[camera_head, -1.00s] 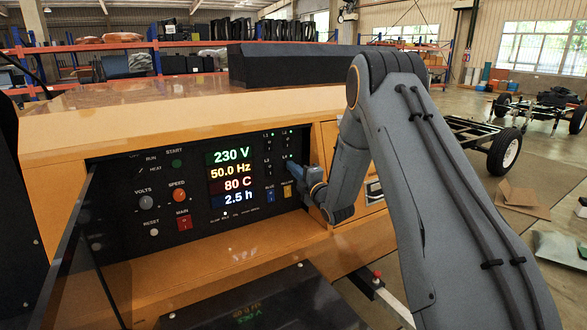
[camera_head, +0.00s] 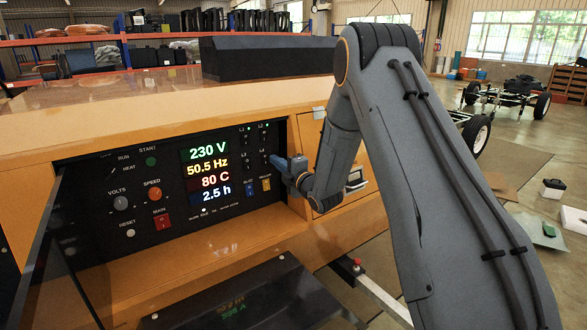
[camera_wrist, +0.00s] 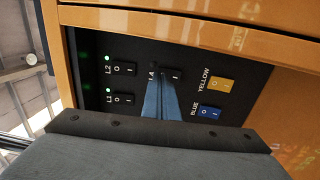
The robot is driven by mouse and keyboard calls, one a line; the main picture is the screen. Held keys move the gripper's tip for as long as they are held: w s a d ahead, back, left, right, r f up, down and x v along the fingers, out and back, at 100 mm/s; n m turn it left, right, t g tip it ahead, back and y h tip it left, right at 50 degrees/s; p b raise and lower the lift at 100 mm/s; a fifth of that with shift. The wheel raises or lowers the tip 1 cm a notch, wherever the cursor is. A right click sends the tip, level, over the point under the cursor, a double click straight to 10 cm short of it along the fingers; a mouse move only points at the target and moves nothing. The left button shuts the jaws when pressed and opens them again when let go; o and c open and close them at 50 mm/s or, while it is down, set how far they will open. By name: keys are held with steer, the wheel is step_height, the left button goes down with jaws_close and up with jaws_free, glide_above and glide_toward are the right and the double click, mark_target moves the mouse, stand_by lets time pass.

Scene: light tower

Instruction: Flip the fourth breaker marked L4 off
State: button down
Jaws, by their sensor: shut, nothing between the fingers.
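The breaker marked L4 (camera_wrist: 175,73) is a black rocker on the dark control panel (camera_wrist: 220,125). In the wrist view only its end with the "I" mark shows clearly; blue fingertips cover the rest. The small lamp by the L4 label looks dark. My gripper (camera_wrist: 160,78) is shut and empty, its tips at or just in front of L4; contact is unclear. The head view shows my gripper (camera_head: 277,162) at the panel's right side. Breakers L2 (camera_wrist: 124,69) and L1 (camera_wrist: 124,99) have lit green lamps. L3 is hidden behind my fingers in the wrist view.
A yellow switch (camera_wrist: 222,83) and a blue switch (camera_wrist: 209,112) sit close to L4. The panel display (camera_head: 208,172) is lit. The red main switch (camera_head: 162,223) and knobs are farther left. An open dark cover (camera_head: 60,260) stands at the left.

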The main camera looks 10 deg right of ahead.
steer(key=r+b+v, duration=0.1)
steer(key=b+v, duration=0.1)
steer(key=v, duration=0.8)
steer(key=shift+s+a+r+b, duration=0.2)
steer(key=shift+s+r+b, duration=0.1)
steer(key=shift+s+b, duration=0.1)
